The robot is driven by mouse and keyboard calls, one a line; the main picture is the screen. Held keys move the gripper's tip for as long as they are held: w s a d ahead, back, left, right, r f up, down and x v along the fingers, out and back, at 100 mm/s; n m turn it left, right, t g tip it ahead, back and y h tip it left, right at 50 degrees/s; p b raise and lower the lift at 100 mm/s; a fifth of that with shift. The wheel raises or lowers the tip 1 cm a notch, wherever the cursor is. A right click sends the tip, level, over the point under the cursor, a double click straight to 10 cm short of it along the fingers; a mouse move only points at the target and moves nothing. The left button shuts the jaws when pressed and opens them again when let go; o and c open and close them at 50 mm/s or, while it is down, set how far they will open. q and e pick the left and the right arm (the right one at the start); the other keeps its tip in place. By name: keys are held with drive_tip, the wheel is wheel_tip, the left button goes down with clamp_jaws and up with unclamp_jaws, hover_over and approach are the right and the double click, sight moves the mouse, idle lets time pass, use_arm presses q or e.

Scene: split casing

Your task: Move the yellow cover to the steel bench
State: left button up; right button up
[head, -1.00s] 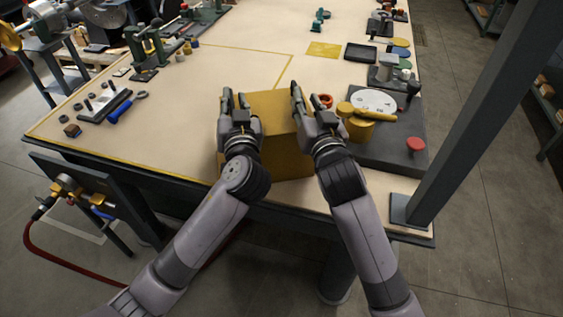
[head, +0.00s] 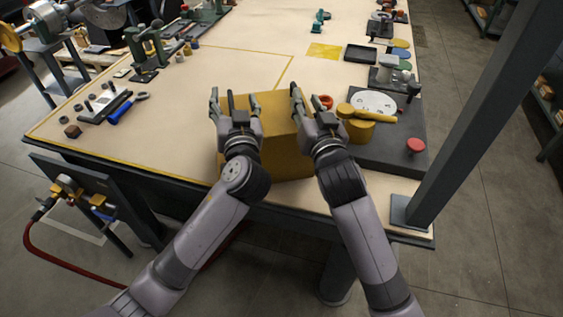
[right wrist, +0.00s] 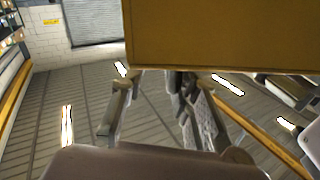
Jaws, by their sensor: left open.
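The yellow cover (head: 284,150) is a box-like block at the near edge of the wooden-topped bench, between my two grippers. My left gripper (head: 233,104) is open at its upper left side, with its fingers spread; I cannot tell whether a finger touches it. My right gripper (head: 309,103) is at its upper right side. In the right wrist view the cover (right wrist: 225,35) fills the top and hides part of the right fingers (right wrist: 155,100), so their grip is unclear. I cannot identify the steel bench for certain.
A dark plate (head: 385,150) with a yellow round part (head: 357,130), a white disc (head: 374,101) and a red knob (head: 415,145) lies right of the cover. A grey post (head: 470,110) stands at the right. Tools (head: 105,105) lie left; the middle of the top is clear.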

use_arm(q)
drive_tip(key=v, duration=1.2)
drive_tip(key=shift+f, duration=0.2)
use_arm(e)
drive_tip(key=shift+a+r, duration=0.1)
drive_tip(key=shift+r, duration=0.1)
drive_tip(key=shift+o, duration=0.3)
drive_tip(key=shift+s, duration=0.1)
drive_tip(key=o, duration=0.7)
drive_tip(key=shift+f, duration=0.1)
drive_tip(key=v, duration=1.2)
